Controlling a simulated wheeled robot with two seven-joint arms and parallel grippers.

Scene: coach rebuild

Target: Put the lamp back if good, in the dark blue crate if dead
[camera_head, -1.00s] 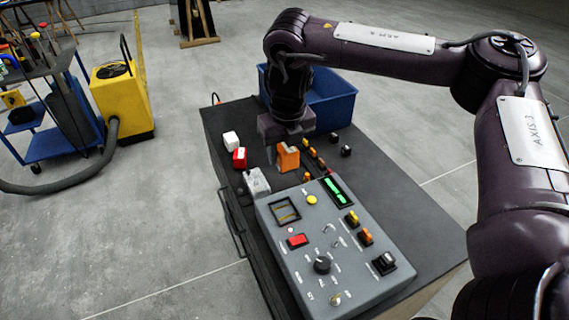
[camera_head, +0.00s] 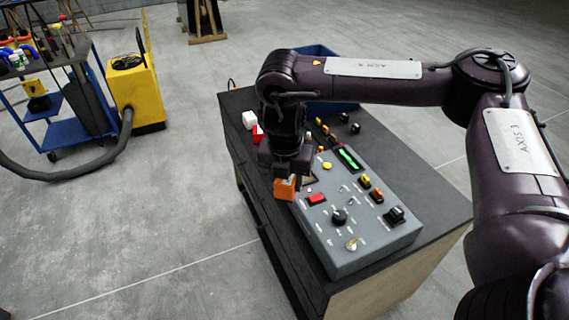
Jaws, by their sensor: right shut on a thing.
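My right gripper (camera_head: 285,176) is shut on an orange lamp block (camera_head: 285,190), held at the left edge of the grey control panel (camera_head: 365,246). The pale block at the panel's corner is hidden behind my gripper and the lamp, so I cannot tell whether the lamp touches it. The panel has a lit green display (camera_head: 348,158), a red button (camera_head: 316,199) and a black knob (camera_head: 339,216). The dark blue crate (camera_head: 334,107) stands at the table's far side, partly hidden behind my right arm. My left gripper is out of view.
Several small orange and black parts lie behind the panel. A yellow machine (camera_head: 137,95) and a blue trolley (camera_head: 65,133) stand on the floor at left.

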